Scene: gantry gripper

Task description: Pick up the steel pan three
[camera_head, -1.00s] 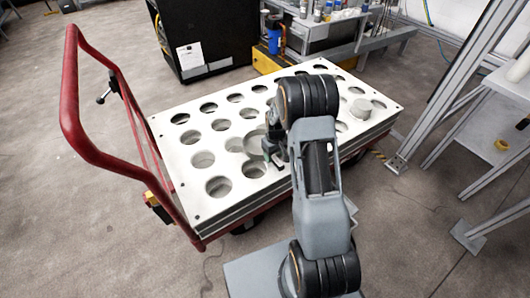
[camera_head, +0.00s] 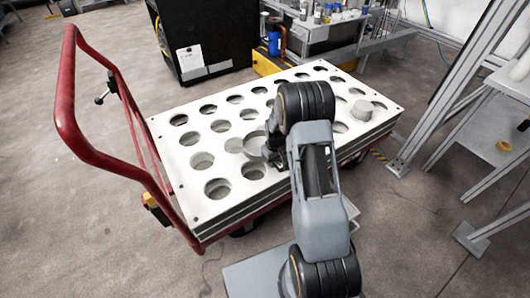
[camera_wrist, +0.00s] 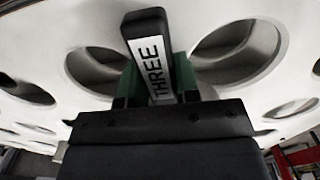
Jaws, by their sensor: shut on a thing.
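The steel pan three (camera_head: 252,146) shows in the head view as a round grey metal body over the white hole plate, partly hidden by my gripper. I cannot tell whether it touches the plate. In the wrist view its black handle (camera_wrist: 146,28) carries a white label reading THREE. My gripper (camera_wrist: 158,85) has its green fingers closed on both sides of this handle. In the head view my gripper (camera_head: 275,156) is at the right side of the pan, and my arm covers part of the plate. The pan's body is hidden in the wrist view.
The white plate (camera_head: 185,155) with several round holes lies on a cart with a red handle (camera_head: 68,95). A black cabinet (camera_head: 208,35) is behind the cart, and a metal frame (camera_head: 450,90) stands to the right.

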